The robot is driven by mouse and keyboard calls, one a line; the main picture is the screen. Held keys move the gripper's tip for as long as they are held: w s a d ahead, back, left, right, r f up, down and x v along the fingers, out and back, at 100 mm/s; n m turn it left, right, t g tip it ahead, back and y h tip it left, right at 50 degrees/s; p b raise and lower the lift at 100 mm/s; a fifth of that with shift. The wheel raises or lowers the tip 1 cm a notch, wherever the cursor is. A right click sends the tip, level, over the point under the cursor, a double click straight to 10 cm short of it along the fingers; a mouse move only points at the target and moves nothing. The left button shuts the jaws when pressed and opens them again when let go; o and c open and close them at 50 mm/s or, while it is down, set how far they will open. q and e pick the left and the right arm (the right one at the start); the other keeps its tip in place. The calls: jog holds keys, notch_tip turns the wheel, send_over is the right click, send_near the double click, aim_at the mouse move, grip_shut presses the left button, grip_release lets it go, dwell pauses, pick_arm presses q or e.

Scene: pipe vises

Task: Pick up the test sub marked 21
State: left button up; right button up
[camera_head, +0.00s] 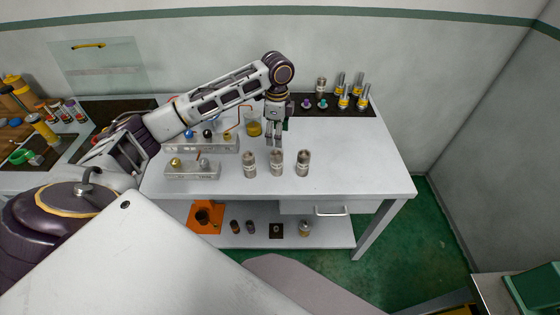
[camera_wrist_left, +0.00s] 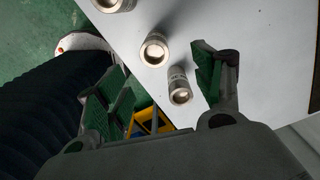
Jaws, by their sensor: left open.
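Three grey metal subs stand upright in a row on the white table: a left one (camera_head: 249,164), a middle one (camera_head: 276,162) and a right one (camera_head: 302,163). Their markings are too small to read, so I cannot tell which is 21. The wrist view shows three cylinders: one cut by the top edge (camera_wrist_left: 115,4), one in the middle (camera_wrist_left: 154,50) and one nearest the right finger (camera_wrist_left: 180,86). My left gripper (camera_head: 274,140) points down just behind the row, near the middle sub. Its green-padded fingers (camera_wrist_left: 155,88) are apart, with nothing held. My right gripper is not seen.
Metal blocks with coloured knobs (camera_head: 193,169) stand left of the row. A yellow cup (camera_head: 254,128) is behind. A dark mat (camera_head: 330,105) at the back right holds several fittings. The table's right part (camera_head: 365,165) is clear. A lower shelf holds an orange piece (camera_head: 205,216).

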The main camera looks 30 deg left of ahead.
aim_at(277, 151)
pick_arm(q)
jog(key=f, duration=0.7)
jog(key=shift+s, duration=0.25)
jog(key=shift+f+p, duration=0.3)
jog(key=shift+f, duration=0.35)
pick_arm(e)
jog(key=shift+s+r, duration=0.3)
jog(key=shift+s, duration=0.15)
pick_arm(q)
jog(key=shift+s+d+f+p, duration=0.15)
jog(key=shift+f+p, duration=0.1)
jog(key=shift+f, duration=0.65)
jog(key=shift+s+a+f+p, duration=0.1)
jog(key=shift+f+p, duration=0.1)
jog(key=shift+f, duration=1.5)
pick_arm(e)
jog(key=shift+s+r, duration=0.1)
jog(key=shift+r, duration=0.4)
